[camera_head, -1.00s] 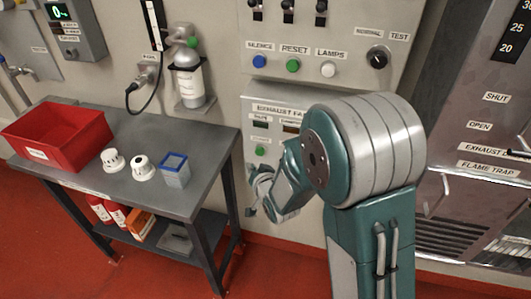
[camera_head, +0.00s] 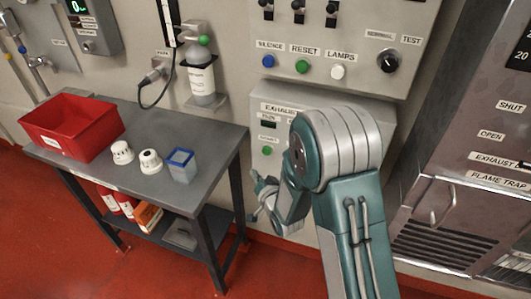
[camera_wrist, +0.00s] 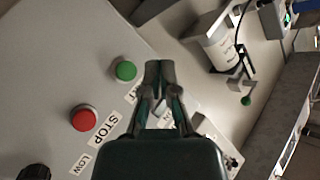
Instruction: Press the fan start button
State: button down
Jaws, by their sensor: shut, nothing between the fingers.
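The fan start button is the green button (camera_wrist: 125,70) in the wrist view, on a grey panel beside a partly hidden label ending in "RT". In the head view a green button (camera_head: 267,150) sits on the exhaust fan panel (camera_head: 262,107), which my arm partly covers. A red button (camera_wrist: 84,118) labelled STOP is next to the green one in the wrist view. My gripper (camera_wrist: 160,68) is shut and empty, its fingertips just right of the green button in that picture. In the head view my gripper (camera_head: 260,198) is below the green button. I see no contact; the depth gap is unclear.
A black knob (camera_wrist: 34,172) is on the same panel. Above the fan panel are blue (camera_head: 268,60), green (camera_head: 302,66) and white (camera_head: 338,72) buttons. A metal table (camera_head: 200,135) with a red bin (camera_head: 70,127) stands left. A metal cabinet (camera_head: 440,160) stands right.

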aim_at(263, 151)
jog(key=w+d, duration=0.2)
jog(key=w, duration=0.4)
jog(key=shift+w+d, duration=0.25)
jog(key=shift+w, duration=0.15)
jog(key=shift+w, duration=0.15)
dwell(1.0)
jog(key=shift+w+d+r, duration=0.1)
jog(key=shift+w+d, duration=0.05)
jog(key=shift+w, duration=0.05)
jog(key=shift+w+d, duration=0.25)
jog(key=shift+w, duration=0.45)
dwell(1.0)
jog(key=shift+s, duration=0.15)
jog(key=shift+s+a, duration=0.2)
jog(key=shift+s, duration=0.3)
jog(key=shift+s+a, duration=0.2)
jog(key=shift+s, duration=0.25)
